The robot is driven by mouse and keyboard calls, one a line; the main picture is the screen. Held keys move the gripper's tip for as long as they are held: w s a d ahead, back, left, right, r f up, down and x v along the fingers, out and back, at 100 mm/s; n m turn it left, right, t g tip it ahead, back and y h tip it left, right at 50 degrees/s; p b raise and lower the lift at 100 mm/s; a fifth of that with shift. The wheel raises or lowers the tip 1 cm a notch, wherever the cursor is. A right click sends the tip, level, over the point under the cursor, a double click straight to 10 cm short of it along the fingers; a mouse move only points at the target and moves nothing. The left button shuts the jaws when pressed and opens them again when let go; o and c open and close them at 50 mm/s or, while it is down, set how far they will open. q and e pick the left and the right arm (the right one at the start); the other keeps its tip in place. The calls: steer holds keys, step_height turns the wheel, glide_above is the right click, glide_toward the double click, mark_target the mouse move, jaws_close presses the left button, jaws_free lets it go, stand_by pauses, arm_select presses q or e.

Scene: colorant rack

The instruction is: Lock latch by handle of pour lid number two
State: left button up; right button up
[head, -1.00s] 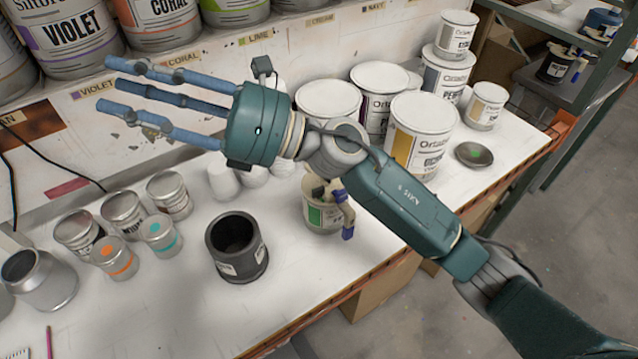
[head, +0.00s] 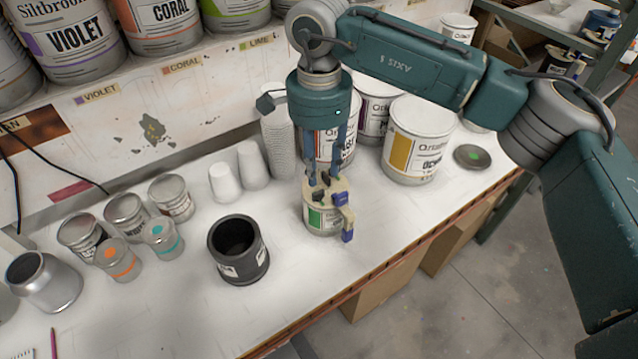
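A small can with a green label (head: 322,219) stands upright on the white bench, with a cream pour lid (head: 340,194) on top. A purple-tipped part (head: 347,236) of the lid hangs at its front right side. I cannot read a number on the lid. My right gripper (head: 324,184) points straight down over the can, its blue fingers apart with their dark tips at the top of the lid. I cannot tell whether they touch it. Nothing shows gripped between them. My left gripper is not in view.
A black open pot (head: 239,250) stands left of the can. White cups (head: 224,183) stand behind it. Large paint cans (head: 415,140) stand behind and to the right. Small tins (head: 164,236) stand at the left. The bench's front edge is close to the can.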

mark_target(319, 193)
step_height(319, 193, down, 6)
steer(key=shift+r+p, duration=0.15)
steer(key=shift+p, duration=1.1)
steer(key=shift+f, duration=0.85)
jaws_close()
